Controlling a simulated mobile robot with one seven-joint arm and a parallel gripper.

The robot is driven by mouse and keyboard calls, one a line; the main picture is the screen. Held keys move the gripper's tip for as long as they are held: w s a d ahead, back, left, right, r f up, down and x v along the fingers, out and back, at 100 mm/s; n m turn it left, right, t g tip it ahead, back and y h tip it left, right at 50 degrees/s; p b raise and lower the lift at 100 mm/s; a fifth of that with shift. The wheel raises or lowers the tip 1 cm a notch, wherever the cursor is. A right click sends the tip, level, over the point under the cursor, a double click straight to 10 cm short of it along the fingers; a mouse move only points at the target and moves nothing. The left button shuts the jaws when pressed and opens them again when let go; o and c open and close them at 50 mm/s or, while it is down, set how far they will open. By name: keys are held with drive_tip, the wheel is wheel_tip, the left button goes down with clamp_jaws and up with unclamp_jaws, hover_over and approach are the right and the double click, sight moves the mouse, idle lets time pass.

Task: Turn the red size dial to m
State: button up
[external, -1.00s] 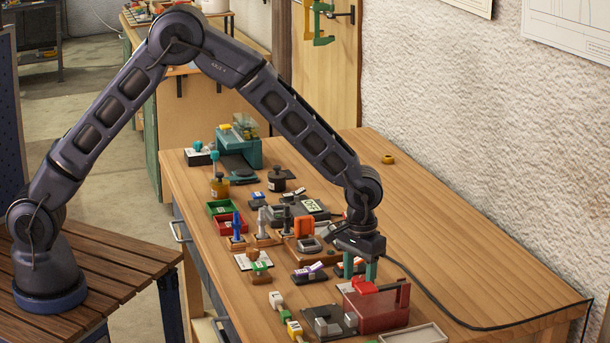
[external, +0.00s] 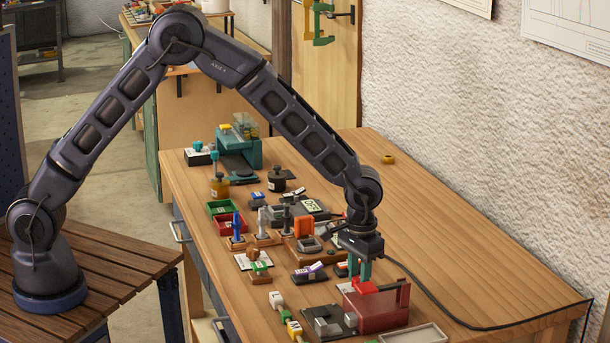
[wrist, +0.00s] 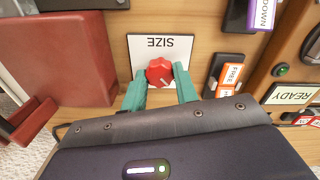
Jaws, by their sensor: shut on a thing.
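The red size dial (wrist: 160,71) sits on a white plate (wrist: 143,47) marked SIZE, which reads upside down in the wrist view. A pale mark shows on the dial's face; I cannot read any size letters around it. My gripper (wrist: 162,83) has its teal fingers on either side of the dial, shut on it. In the external view my gripper (external: 359,275) points straight down at the bench beside the dark red box, and I cannot clearly make out the dial there.
The dark red box (external: 382,308) stands close beside the dial, also at left in the wrist view (wrist: 60,60). A purple-labelled DOWN switch (wrist: 262,14), a FREE switch (wrist: 228,75) and a READY plate (wrist: 292,94) lie to the right. The bench's right side is mostly clear.

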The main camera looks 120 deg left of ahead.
sight(359, 278)
drive_tip(key=m, duration=0.4)
drive_tip(key=shift+m, duration=2)
drive_tip(key=o, duration=1)
drive_tip(key=shift+c, duration=0.2)
drive_tip(key=shift+r, duration=0.1)
wheel_tip(359, 278, up, 11)
drive_tip(key=shift+f, duration=0.2)
